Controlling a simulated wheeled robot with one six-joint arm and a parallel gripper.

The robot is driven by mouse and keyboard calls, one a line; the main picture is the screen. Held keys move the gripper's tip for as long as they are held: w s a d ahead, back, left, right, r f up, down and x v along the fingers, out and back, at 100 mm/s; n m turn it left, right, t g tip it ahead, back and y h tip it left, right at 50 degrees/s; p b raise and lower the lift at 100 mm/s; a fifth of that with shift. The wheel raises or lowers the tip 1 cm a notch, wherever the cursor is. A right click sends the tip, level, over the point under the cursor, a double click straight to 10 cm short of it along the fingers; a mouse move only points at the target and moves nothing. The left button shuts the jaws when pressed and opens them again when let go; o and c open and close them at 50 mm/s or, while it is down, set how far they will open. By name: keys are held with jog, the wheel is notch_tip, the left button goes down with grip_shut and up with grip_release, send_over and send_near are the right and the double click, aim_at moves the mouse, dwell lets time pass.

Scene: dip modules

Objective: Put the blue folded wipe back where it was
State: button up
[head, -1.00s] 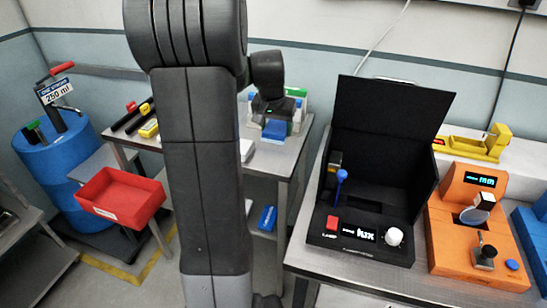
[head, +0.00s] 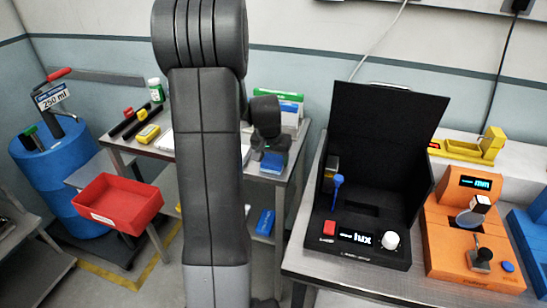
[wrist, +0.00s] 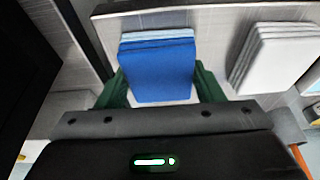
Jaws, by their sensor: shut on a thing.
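The blue folded wipe (wrist: 158,68) is held between the green fingers of my gripper (wrist: 155,85) in the wrist view. A paler, light blue folded edge shows at its far side. In the head view the blue wipe (head: 272,162) shows just below my gripper (head: 270,150), at the right part of the back table (head: 285,190). I cannot tell whether the wipe touches the table top. A stack of white folded wipes (wrist: 275,55) lies to the right in the wrist view, apart from my gripper.
A red bin (head: 120,203) and a blue drum (head: 60,170) stand at the left. A black lux box (head: 365,200) with a raised lid and an orange device (head: 470,240) stand on the right bench. A blue item (head: 266,222) sits under the back table.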

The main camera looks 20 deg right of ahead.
jog(key=o, duration=0.9)
jog(key=shift+f, duration=0.1)
jog(key=shift+o, duration=0.2)
jog(key=shift+r, duration=0.3)
jog(key=v, duration=1.1)
jog(key=shift+a+r, duration=0.15)
jog(key=shift+r, duration=0.2)
jog(key=shift+s, duration=0.15)
